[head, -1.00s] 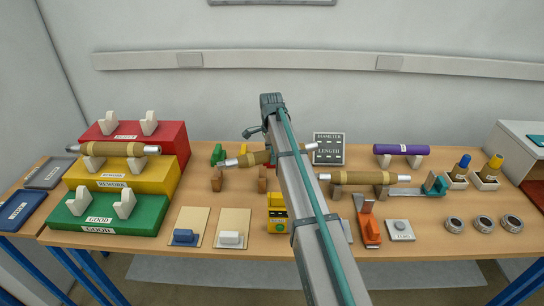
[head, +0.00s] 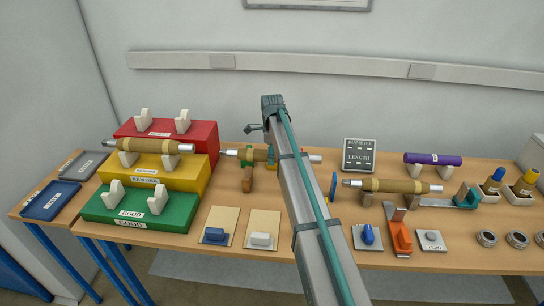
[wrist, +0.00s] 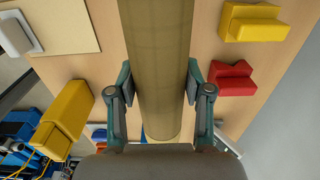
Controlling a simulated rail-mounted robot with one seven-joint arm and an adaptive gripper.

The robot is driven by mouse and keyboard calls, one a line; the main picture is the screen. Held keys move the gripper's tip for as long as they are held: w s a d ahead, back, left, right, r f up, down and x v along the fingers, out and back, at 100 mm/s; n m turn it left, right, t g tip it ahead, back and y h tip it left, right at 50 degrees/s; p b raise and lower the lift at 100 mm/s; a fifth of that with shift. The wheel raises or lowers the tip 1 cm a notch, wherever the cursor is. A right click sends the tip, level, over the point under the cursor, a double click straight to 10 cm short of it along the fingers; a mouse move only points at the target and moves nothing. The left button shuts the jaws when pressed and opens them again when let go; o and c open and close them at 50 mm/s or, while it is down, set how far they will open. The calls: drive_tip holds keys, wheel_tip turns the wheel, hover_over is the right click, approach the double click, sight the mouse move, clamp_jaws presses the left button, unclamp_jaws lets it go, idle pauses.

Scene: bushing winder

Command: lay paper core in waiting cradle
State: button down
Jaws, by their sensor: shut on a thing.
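A tan paper core with metal ends (head: 245,153) lies roughly level behind my arm in the head view, its middle hidden. The wrist view shows the tan core (wrist: 156,60) between the two fingers of my gripper (wrist: 158,88), which is shut on it. A brown cradle support (head: 247,180) stands just in front of and below the core's left part; I cannot tell the gap. Any matching support is hidden. A second tan core (head: 390,185) rests on brown supports to the right.
A third core (head: 150,146) rests on the yellow rework stand (head: 180,178), between a red stand (head: 198,133) and a green one (head: 183,211). A green block (head: 245,163) is close behind the support. A purple roll (head: 433,159) is at right. Bare table lies beside the two paper pads.

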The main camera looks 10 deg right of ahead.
idle(0.3)
drive_tip(key=shift+f+b, duration=1.45)
drive_tip(key=shift+f, duration=2.6)
drive_tip(key=shift+f, duration=0.35)
drive_tip(key=shift+c, duration=2)
unclamp_jaws()
drive_tip(key=shift+f, duration=0.1)
wheel_tip(320, 180, up, 12)
drive_tip(key=shift+r, duration=0.1)
